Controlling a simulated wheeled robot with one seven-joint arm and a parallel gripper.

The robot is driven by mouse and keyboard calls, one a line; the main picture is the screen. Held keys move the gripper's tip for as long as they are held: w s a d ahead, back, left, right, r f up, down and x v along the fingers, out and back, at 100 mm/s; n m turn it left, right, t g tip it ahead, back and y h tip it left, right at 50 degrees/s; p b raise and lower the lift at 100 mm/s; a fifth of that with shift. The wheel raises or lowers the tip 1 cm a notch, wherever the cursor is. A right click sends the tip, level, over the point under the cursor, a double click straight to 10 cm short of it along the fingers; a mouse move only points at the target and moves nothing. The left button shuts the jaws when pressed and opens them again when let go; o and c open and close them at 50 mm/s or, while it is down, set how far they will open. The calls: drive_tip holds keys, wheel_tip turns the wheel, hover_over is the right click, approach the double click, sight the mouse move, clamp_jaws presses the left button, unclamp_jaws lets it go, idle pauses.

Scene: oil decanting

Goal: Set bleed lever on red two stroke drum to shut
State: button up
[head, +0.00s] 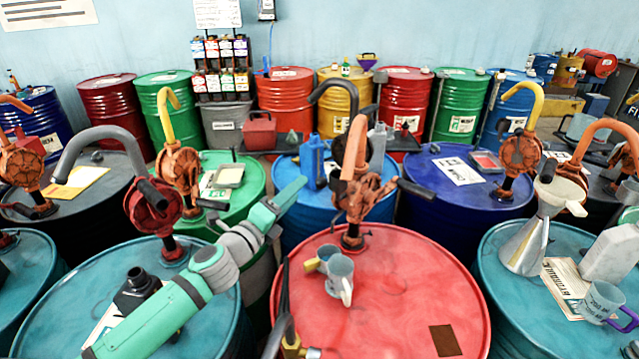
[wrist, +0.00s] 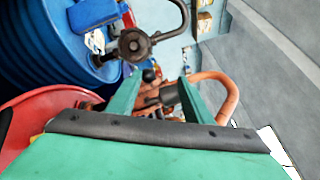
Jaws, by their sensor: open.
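A red drum (head: 400,285) stands front centre in the head view, its label too small to read. An orange hand pump (head: 354,200) with a curved spout and a black crank grip (head: 417,194) rises from its lid. I cannot tell which part is the bleed lever. A brass fitting (head: 296,349) with a dark handle shows at the lid's near left edge. My green gripper (head: 287,203) is left of the pump, above the drums. In the wrist view my gripper (wrist: 160,78) is open, with the orange pump (wrist: 168,95) showing beyond and between its fingers.
A teal drum (head: 528,270) at right carries a funnel (head: 530,235) and bottle. Another teal drum (head: 60,320) lies under my arm at left. A blue drum (head: 300,190) stands behind.

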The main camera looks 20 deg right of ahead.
sight(317, 186)
drive_tip(key=shift+m+g, duration=0.3)
drive_tip(key=w+d+f, duration=0.1)
drive_tip(key=w+d, duration=0.1)
drive_tip(key=d, duration=0.1)
drive_tip(key=w+d, duration=0.2)
drive_tip(key=d, duration=0.1)
drive_tip(key=w+d+f, duration=0.1)
drive_tip(key=w+d, duration=0.1)
drive_tip(key=d, duration=0.1)
drive_tip(key=shift+w+f, duration=0.1)
drive_tip(key=shift+f, duration=0.25)
clamp_jaws()
